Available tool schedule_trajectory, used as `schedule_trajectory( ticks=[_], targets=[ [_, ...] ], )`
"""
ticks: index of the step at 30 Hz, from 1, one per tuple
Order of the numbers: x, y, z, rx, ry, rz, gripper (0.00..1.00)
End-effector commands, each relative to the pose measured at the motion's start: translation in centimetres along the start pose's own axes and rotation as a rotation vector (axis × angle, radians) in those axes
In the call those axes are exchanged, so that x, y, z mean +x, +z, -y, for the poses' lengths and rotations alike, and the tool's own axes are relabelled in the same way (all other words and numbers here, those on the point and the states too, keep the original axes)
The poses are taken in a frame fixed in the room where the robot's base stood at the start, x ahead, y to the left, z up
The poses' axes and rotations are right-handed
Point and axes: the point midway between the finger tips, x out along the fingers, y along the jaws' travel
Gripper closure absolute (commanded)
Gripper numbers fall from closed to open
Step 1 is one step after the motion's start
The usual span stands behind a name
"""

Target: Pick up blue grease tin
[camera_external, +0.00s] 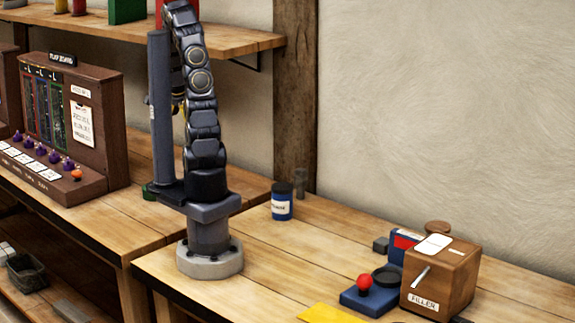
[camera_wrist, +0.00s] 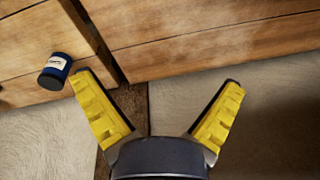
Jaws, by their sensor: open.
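The blue grease tin (camera_external: 282,202) has a dark lid and a white label. It stands upright on the wooden bench, right of my arm's base, in the external view. In the wrist view the blue tin (camera_wrist: 54,72) shows at the left, outside and to the left of my fingers. My gripper (camera_wrist: 165,84) is open, with two yellow-padded fingers spread apart and nothing between them. It is apart from the tin. In the external view my gripper is mostly hidden behind my arm; only a bit of yellow shows.
A wooden filler box (camera_external: 440,283), a blue base with a red knob (camera_external: 364,283) and a yellow sheet (camera_external: 331,313) lie at the right. A small dark cylinder (camera_external: 301,182) stands behind the tin. A wooden post (camera_external: 296,90) and wall rise behind. A control panel (camera_external: 75,130) stands left.

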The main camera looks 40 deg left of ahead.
Motion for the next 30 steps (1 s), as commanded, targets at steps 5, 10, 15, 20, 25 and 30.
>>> schedule_trajectory(
  ticks=[5,10,15,20,25,30],
  targets=[
    [-4.4,-4.8,-5.5,0.017,-0.047,-0.081,0.03],
    [-7.2,-8.6,-13.2,-0.008,0.006,-0.105,0.03],
    [-9.3,-9.8,-22.0,-0.078,0.122,-0.020,0.03],
    [-10.7,-8.4,-27.3,-0.149,0.164,0.086,0.03],
    [-11.5,-6.4,-30.4,-0.201,0.164,0.175,0.03],
    [-12.2,-4.5,-32.1,-0.247,0.140,0.247,0.03]
  ],
)
